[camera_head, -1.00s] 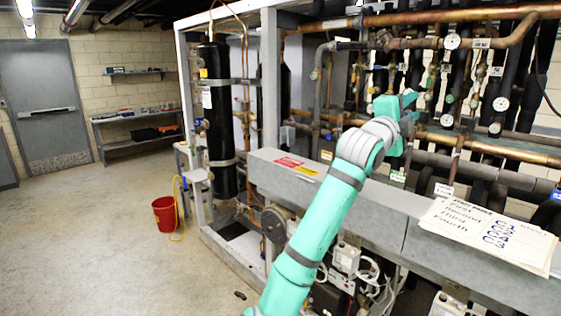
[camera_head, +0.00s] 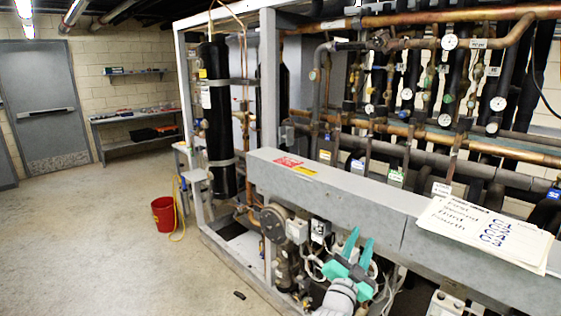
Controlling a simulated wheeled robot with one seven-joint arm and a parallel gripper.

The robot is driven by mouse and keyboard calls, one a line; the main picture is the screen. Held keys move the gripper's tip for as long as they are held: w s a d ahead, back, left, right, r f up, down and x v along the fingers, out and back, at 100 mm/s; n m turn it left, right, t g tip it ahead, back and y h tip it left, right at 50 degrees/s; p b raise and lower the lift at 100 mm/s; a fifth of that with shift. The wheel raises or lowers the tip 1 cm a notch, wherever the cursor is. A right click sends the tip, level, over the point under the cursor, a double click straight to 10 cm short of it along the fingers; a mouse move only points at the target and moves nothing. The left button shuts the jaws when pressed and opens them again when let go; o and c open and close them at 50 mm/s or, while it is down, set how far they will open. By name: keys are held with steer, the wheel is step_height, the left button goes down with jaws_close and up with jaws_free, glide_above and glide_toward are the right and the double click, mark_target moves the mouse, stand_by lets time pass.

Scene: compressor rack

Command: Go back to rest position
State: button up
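My gripper (camera_head: 358,248) is low in the head view, right of centre near the bottom edge. It is teal, with two fingers pointing up and a visible gap between them. Nothing shows between the fingers. It appears in front of the lower part of the compressor rack (camera_head: 330,184), below the long grey beam. A grey wrist joint shows under it, and the rest of my arm is out of the frame.
Copper and black pipes with gauges (camera_head: 450,42) fill the rack's upper right. Paper sheets (camera_head: 487,232) lie on the beam. A black cylinder (camera_head: 216,120) stands at the rack's left. A red bucket (camera_head: 164,214) stands on open floor (camera_head: 90,250). A grey door (camera_head: 45,105) is far left.

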steer(key=s+a+f+n+y, duration=0.4)
steer(key=s+a+f+n, duration=0.15)
steer(key=s+f, duration=0.75)
steer(key=s+a+f+n+y, duration=0.35)
steer(key=s+a+f, duration=0.35)
steer(key=s+f, duration=0.55)
steer(key=s+a+n+g+y, duration=0.1)
steer(key=s+a, duration=0.2)
steer(key=s, duration=0.7)
steer(key=s+a+n+g, duration=0.1)
steer(key=s+a, duration=0.2)
steer(key=s, duration=0.6)
steer(key=s+a+n+g+y, duration=0.1)
steer(key=s+a, duration=0.3)
steer(key=s, duration=0.6)
steer(key=shift+s+f+n+y, duration=0.3)
steer(key=shift+s+f+y, duration=0.05)
steer(key=shift+f, duration=0.1)
